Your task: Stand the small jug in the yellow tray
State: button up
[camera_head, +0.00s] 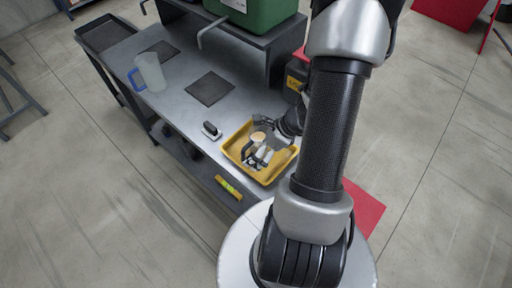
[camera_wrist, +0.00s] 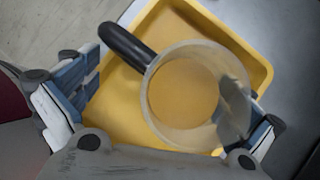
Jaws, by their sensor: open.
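The small jug is clear with a black handle. In the wrist view the jug (camera_wrist: 185,92) is seen from above, its round mouth facing the camera and its handle pointing up-left. It looks upright inside the yellow tray (camera_wrist: 254,62); its base is hard to make out. In the head view the small jug (camera_head: 258,137) shows partly behind my gripper (camera_head: 264,155), over the yellow tray (camera_head: 233,164). My gripper also shows in the wrist view (camera_wrist: 160,102), open, with its fingers either side of the jug. The right finger overlaps the jug's wall; contact is unclear.
A larger clear jug with a blue handle (camera_head: 152,72) stands on the grey bench. A black-topped brush (camera_head: 211,131) lies left of the tray. A dark mat (camera_head: 209,89) lies mid-bench. A green bin (camera_head: 262,14) sits on the raised shelf. A yellow level (camera_head: 229,187) lies below the bench edge.

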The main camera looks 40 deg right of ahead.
jog(key=shift+r, duration=0.3)
jog(key=p+v, duration=0.6)
jog(key=v, duration=0.5)
jog(key=shift+s+d+r, duration=0.2)
jog(key=shift+s+r, duration=0.05)
jog(key=shift+r, duration=0.05)
